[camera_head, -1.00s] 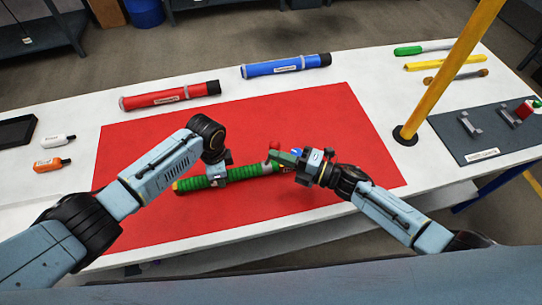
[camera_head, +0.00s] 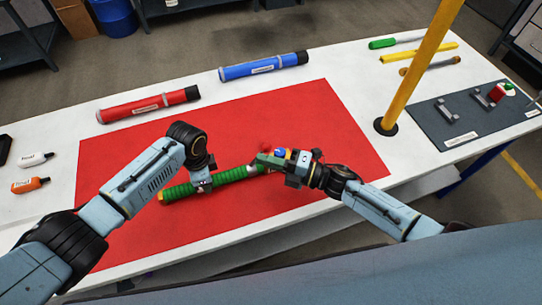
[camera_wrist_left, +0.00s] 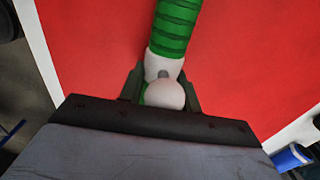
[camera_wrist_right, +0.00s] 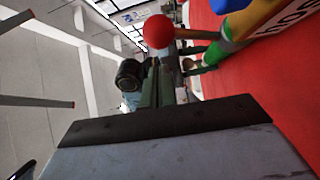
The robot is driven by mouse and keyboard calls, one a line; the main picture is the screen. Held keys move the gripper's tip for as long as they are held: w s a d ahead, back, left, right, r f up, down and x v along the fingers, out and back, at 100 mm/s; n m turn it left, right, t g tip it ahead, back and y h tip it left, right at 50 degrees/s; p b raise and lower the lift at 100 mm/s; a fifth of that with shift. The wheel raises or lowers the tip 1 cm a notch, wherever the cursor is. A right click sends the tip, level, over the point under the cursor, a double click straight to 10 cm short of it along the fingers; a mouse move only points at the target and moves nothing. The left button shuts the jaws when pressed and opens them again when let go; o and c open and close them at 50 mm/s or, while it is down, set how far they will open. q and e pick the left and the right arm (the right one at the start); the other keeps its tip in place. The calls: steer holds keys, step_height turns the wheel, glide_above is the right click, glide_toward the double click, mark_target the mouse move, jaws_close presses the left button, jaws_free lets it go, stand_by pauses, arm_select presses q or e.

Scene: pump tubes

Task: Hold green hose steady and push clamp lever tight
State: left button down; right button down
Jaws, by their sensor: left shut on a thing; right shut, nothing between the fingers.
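The green ribbed hose (camera_head: 236,174) lies across the red mat in the head view. My left gripper (camera_head: 203,186) is shut on it. In the left wrist view the green hose (camera_wrist_left: 175,28) runs up from a pale end piece between the fingers (camera_wrist_left: 163,92). The clamp lever's red ball (camera_head: 265,149) shows by the hose's right end, and large in the right wrist view (camera_wrist_right: 158,32). My right gripper (camera_head: 264,161) is shut and empty, its fingers close beside the red ball; contact is unclear. The clamp body is mostly hidden.
A red tube (camera_head: 148,105) and a blue tube (camera_head: 263,66) lie behind the mat (camera_head: 300,110). A yellow post (camera_head: 420,70) rises right of the mat. A dark tray (camera_head: 460,118) with grey brackets lies at the right.

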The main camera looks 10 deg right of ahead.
steer(key=s+d+f, duration=0.1)
steer(key=s+d, duration=0.1)
steer(key=s+d+f, duration=0.1)
steer(key=s+d, duration=0.1)
steer(key=s+d+f, duration=0.2)
steer(key=shift+d, duration=0.25)
steer(key=c, duration=2.1)
jaws_free()
